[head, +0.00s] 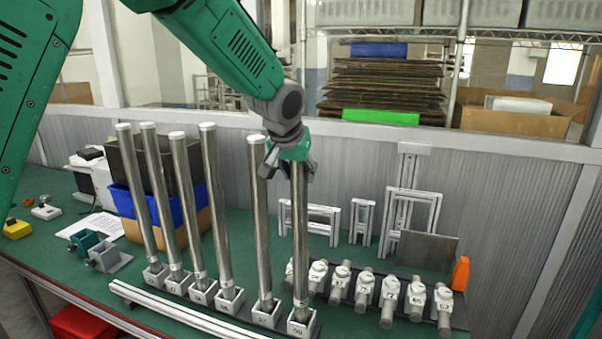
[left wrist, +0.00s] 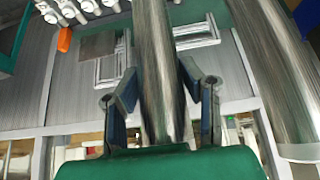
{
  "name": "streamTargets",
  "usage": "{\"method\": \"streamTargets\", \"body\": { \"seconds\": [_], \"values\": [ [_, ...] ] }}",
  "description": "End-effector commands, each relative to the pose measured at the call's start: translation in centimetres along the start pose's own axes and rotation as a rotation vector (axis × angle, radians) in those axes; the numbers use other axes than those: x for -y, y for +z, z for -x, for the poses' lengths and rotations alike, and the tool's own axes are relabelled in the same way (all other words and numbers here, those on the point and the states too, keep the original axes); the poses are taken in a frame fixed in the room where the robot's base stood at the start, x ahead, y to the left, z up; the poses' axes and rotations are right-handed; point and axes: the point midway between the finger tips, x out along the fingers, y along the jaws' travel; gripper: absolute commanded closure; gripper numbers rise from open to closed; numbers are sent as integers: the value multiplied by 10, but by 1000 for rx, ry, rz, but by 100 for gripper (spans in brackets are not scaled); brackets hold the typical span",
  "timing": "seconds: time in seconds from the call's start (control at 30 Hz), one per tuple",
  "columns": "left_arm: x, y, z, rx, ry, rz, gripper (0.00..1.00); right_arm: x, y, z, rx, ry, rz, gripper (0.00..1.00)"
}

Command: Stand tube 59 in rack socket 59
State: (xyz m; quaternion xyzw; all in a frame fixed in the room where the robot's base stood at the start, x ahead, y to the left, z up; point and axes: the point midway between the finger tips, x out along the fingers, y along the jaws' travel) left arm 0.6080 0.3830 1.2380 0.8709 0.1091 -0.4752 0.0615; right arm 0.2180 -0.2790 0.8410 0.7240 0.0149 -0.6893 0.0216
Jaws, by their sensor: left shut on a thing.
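Tube 59 (head: 300,240) is a tall, shiny metal tube at the right end of the row. My left gripper (head: 291,168) is shut around its upper part. In the left wrist view, the tube (left wrist: 162,75) runs between the two blue-padded fingers (left wrist: 160,85). The tube looks upright, its lower end at the rack socket at the right end (head: 303,329), whose label seems to read 59. Whether the end is fully seated cannot be told. My right gripper is not in view.
Several other tubes (head: 260,220) stand in sockets to the left, one close beside the held tube. Short numbered pieces (head: 388,290) lie in a dark rack to the right. White rails (head: 180,312) run along the front. Metal frames (head: 410,215) stand behind.

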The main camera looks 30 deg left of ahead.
Motion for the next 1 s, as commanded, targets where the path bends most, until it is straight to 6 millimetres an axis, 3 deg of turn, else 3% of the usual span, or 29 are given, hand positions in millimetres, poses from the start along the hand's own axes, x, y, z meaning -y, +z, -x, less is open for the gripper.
{"method": "streamTargets", "body": {
  "seconds": [0.7,0.73,1.0],
  "values": [
    [0,4,-7,-2,-1,-3,100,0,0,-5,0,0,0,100],
    [0,4,-7,-2,-1,-3,59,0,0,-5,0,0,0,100],
    [0,6,-8,4,-2,-3,57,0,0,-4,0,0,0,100]
  ]
}}
